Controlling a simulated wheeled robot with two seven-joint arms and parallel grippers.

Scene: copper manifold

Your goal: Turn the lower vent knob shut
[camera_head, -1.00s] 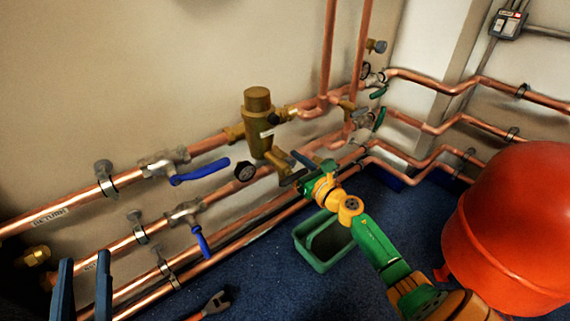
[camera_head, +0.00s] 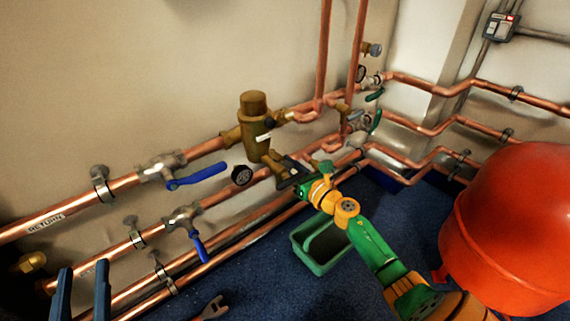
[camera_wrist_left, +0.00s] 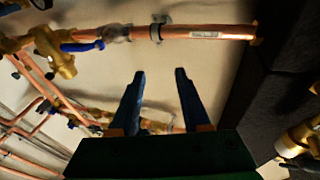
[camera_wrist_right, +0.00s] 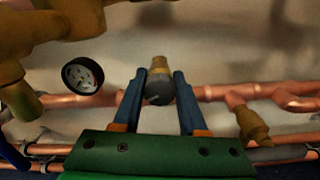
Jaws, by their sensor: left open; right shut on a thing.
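The lower vent knob (camera_wrist_right: 158,90) is a dark grey round cap on a brass stem, in the middle of the right wrist view. My right gripper (camera_wrist_right: 160,84) has its blue fingers on both sides of this knob and is shut on it. In the head view, my right gripper (camera_head: 286,172) is at the lower copper pipe, just below the brass valve body (camera_head: 255,125); the knob is hard to make out there. My left gripper (camera_head: 83,288) is open and empty at the lower left; its spread fingers show in the left wrist view (camera_wrist_left: 160,76).
A round gauge (camera_wrist_right: 82,75) is left of the knob. Blue-lever valves (camera_head: 195,177) sit on the pipes at left. A green bin (camera_head: 308,258) stands on the blue floor below my right arm. A red tank (camera_head: 515,225) is at right. A wrench (camera_head: 213,308) lies at the bottom.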

